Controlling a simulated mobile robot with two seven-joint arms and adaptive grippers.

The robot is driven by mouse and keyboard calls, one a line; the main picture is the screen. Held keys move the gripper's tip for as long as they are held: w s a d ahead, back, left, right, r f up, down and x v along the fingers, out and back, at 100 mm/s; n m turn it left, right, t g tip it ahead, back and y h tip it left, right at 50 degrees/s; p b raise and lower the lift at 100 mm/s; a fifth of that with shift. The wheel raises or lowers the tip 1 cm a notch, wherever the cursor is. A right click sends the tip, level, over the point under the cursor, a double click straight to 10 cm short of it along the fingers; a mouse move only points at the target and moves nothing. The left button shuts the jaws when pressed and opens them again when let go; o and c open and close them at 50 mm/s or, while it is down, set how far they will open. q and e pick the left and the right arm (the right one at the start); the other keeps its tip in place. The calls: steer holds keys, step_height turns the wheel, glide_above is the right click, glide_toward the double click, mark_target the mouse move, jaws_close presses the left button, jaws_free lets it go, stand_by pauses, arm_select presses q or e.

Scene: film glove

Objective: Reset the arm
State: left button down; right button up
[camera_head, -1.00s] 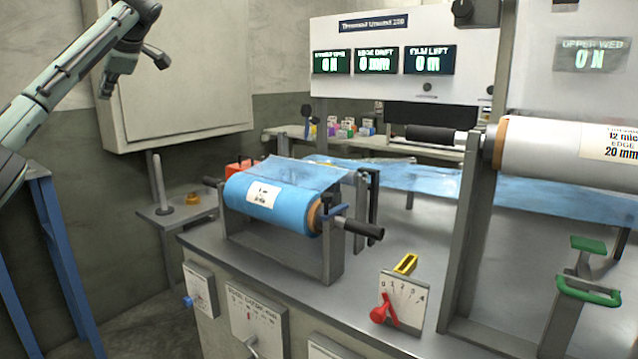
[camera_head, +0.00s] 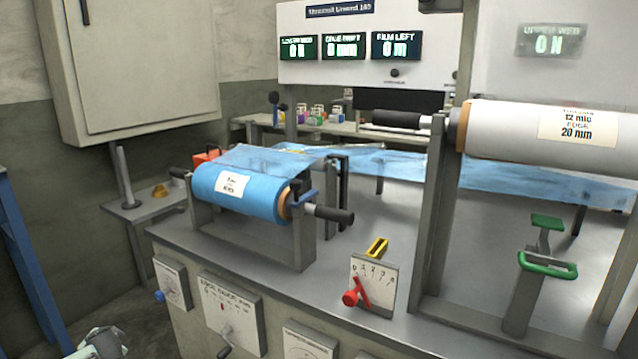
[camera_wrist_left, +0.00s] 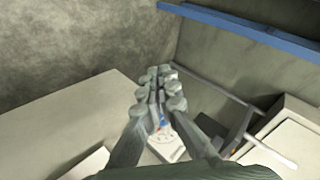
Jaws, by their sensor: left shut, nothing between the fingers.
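My left gripper (camera_wrist_left: 158,95) shows in the left wrist view with its fingers closed together and nothing between them. In the head view only a grey part of my left arm (camera_head: 102,344) shows at the bottom left edge, low beside the bench; the gripper's fingers cannot be made out there. A dial plate with a blue knob (camera_head: 170,284) is on the bench front, to the right of that part. My right arm and gripper are not in view.
The grey bench carries a blue film roll (camera_head: 240,190) in a stand and a lever with a red knob (camera_head: 350,298). A white roll (camera_head: 540,135) is at the right. A blue frame (camera_head: 25,260) stands at the left, below a wall cabinet (camera_head: 130,70).

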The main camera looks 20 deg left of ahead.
arm_select(q)
steer(key=s+f+m, duration=0.6)
steer(key=s+f, duration=0.1)
steer(key=s, duration=0.5)
steer(key=s+d+f+n+g+h, duration=0.15)
steer(key=s+d+f, duration=0.25)
steer(key=d+f, duration=0.45)
steer(key=s+d+f+n+h, duration=0.1)
steer(key=s+d+f+h, duration=0.3)
steer(key=d, duration=0.7)
steer(key=d+f+h, duration=0.1)
steer(key=d+f, duration=0.2)
steer(key=d, duration=0.6)
steer(key=s+d+f+n+h, duration=0.1)
steer(key=d+f, duration=0.2)
steer(key=d, duration=0.6)
steer(key=shift+d+g, duration=0.15)
steer(key=shift+g, duration=0.2)
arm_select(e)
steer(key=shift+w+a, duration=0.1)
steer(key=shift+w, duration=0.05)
arm_select(q)
steer(key=shift+s+n, duration=0.1)
steer(key=shift+n, duration=0.15)
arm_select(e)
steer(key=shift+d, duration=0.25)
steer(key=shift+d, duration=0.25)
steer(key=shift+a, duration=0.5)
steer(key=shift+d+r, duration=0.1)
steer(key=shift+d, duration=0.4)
